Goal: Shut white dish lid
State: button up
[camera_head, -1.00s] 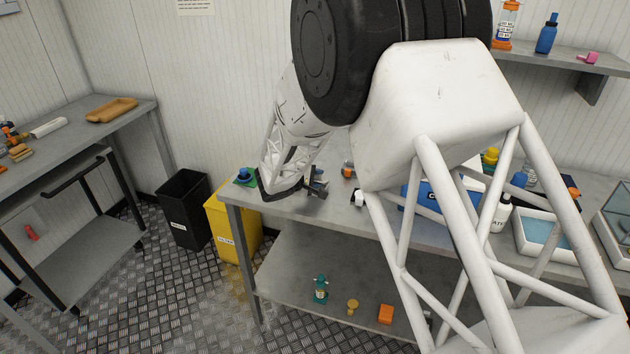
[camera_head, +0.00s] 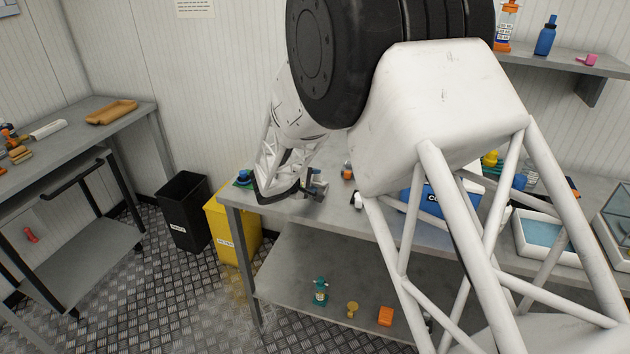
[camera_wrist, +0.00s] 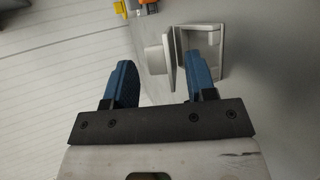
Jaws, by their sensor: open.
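The white dish (camera_wrist: 206,44) is in the upper middle of the wrist view, with its inside showing. My gripper (camera_wrist: 160,74) is open and empty, with blue fingers. In the picture the lid and knob lie between the fingertips, and the right finger covers part of the dish. I cannot tell whether it touches. In the head view my gripper (camera_head: 314,186) is low over the bench's left end. A small white thing (camera_head: 358,201) beside it may be the dish.
The grey bench (camera_head: 285,207) has a blue-and-orange item (camera_head: 347,172) behind the gripper and a blue box (camera_head: 440,202) to the right. A green-and-blue item (camera_head: 243,178) sits at the left corner. A yellow bin (camera_head: 232,225) and a black bin (camera_head: 184,210) stand left.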

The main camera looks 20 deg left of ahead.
jog(key=shift+v, duration=3.15)
jog(key=shift+o, duration=0.3)
